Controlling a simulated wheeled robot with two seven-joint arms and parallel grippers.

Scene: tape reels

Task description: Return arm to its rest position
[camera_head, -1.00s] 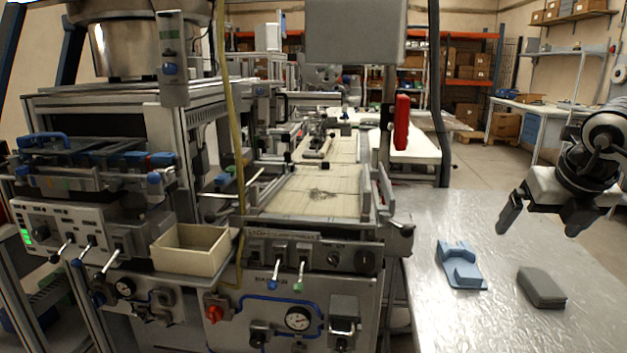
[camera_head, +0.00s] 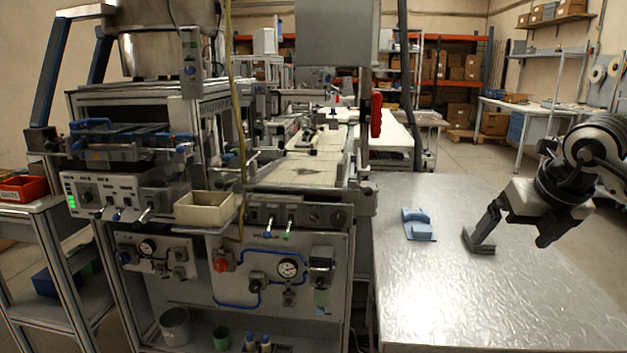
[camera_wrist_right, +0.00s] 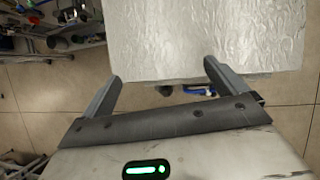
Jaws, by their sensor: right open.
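My right gripper (camera_head: 518,224) is open above the right-hand metal table in the head view, its two fingers spread apart. In that view one finger overlaps the dark grey block (camera_head: 482,246); I cannot tell whether they touch. A blue holder (camera_head: 418,225) lies on the table to the left of the grey block. My left gripper is not in view.
The silver table (camera_head: 450,305) is bare in front. A large machine with a cream bin (camera_head: 205,209) stands to its left. A red bin (camera_head: 22,188) sits on a side stand at far left. Shelves and a workbench (camera_head: 545,112) stand at the back.

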